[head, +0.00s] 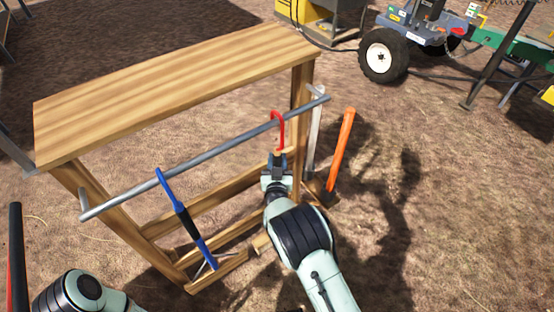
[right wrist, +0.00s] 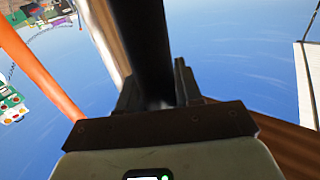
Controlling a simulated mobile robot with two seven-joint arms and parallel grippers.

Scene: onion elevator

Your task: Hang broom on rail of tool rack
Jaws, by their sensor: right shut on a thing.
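The tool rack (head: 170,75) is a wooden frame with a grey metal rail (head: 205,150) along its front. My right gripper (head: 278,165) is shut on a tool, taken to be the broom, whose red hook (head: 277,118) rises above the fingers and curves at the rail. I cannot tell whether the hook bears on the rail. In the right wrist view the broom's black shaft (right wrist: 143,40) stands between the fingers of my right gripper (right wrist: 160,92). The broom's lower end is mostly hidden behind my arm. My left gripper is out of view.
A blue-and-black hooked tool (head: 185,220) hangs on the rail's left part. A white post-like handle (head: 316,130) and an orange handle (head: 341,150) stand right of the rack. A black-and-red pole (head: 16,255) is at far left. Open dirt ground lies right.

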